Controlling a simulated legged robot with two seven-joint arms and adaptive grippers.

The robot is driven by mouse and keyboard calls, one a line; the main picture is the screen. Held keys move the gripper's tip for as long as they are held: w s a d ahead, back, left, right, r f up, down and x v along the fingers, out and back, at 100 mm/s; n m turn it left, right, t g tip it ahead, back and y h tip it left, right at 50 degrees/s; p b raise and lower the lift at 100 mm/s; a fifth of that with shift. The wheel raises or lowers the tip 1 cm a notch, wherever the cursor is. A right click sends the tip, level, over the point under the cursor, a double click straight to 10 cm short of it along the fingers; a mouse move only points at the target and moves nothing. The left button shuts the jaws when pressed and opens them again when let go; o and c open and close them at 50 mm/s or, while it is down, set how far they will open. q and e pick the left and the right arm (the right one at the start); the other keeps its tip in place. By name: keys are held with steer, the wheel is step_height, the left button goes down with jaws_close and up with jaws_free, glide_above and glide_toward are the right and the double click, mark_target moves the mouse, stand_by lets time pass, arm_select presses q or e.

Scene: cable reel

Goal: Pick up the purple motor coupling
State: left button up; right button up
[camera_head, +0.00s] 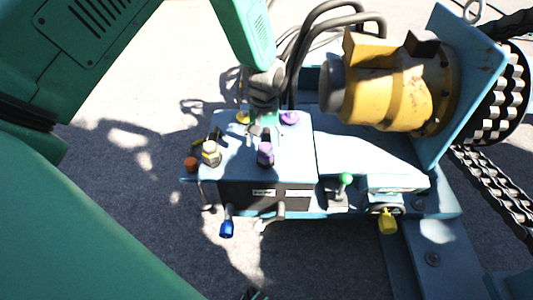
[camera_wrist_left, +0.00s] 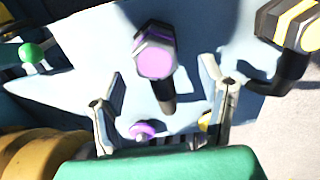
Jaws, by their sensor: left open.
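A purple coupling (camera_head: 265,154) with a hexagonal cap stands on the top of the blue-grey block. In the left wrist view its purple cap (camera_wrist_left: 155,60) shows large, with a black shaft below it. A second, flatter purple piece (camera_head: 289,117) lies further back; it shows small in the left wrist view (camera_wrist_left: 143,130). I cannot tell for certain which is the motor coupling. My left gripper (camera_head: 265,134) is open over the block, just behind the capped piece. Its fingers lie apart on either side of the black shaft in the left wrist view. I see no grip on anything.
A yellow-and-black connector (camera_head: 211,153) and an orange knob (camera_head: 191,164) are left of the coupling. A large yellow motor (camera_head: 395,92) and black cables (camera_head: 305,40) crowd the right and back. Blue (camera_head: 227,229), green (camera_head: 345,180) and yellow (camera_head: 388,222) handles project along the front.

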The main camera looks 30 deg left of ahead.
mark_target(267, 146)
arm_select(q)
steer(key=shift+a+f, duration=0.2)
steer(key=shift+f, duration=0.1)
steer(key=f+b, duration=0.1)
steer(key=f, duration=0.1)
steer(key=d+f+b, duration=0.1)
steer(key=f, duration=0.1)
steer(key=shift+s+f+b, duration=0.1)
steer(key=shift+f+b, duration=0.1)
steer(key=shift+b, duration=0.1)
steer(key=shift+d+f, duration=0.15)
steer(key=shift+f, duration=0.05)
steer(key=shift+r, duration=0.15)
steer(key=shift+a, duration=0.35)
steer(key=c, duration=1.4)
steer(key=shift+o, duration=0.2)
